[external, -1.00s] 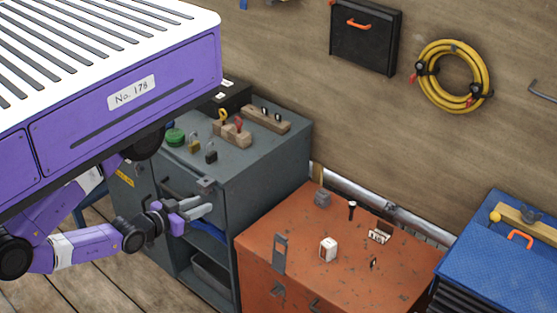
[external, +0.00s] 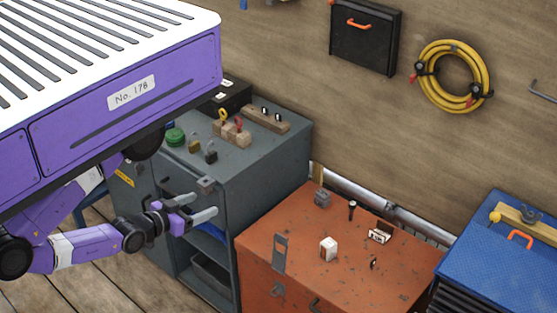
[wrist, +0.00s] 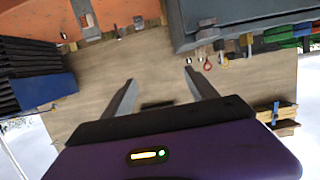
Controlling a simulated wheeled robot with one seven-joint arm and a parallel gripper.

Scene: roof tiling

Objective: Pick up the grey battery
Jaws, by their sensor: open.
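A small dark grey block (external: 322,198), which looks like the grey battery, sits on the orange cabinet top near its back left corner. My gripper (external: 203,206) is open and empty, in front of the grey cabinet and to the left of the orange cabinet, well apart from the block. In the wrist view its two fingers (wrist: 159,78) stand wide apart with nothing between them.
The grey cabinet (external: 265,157) bears padlocks and wooden blocks. A blue chest (external: 500,260) stands right.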

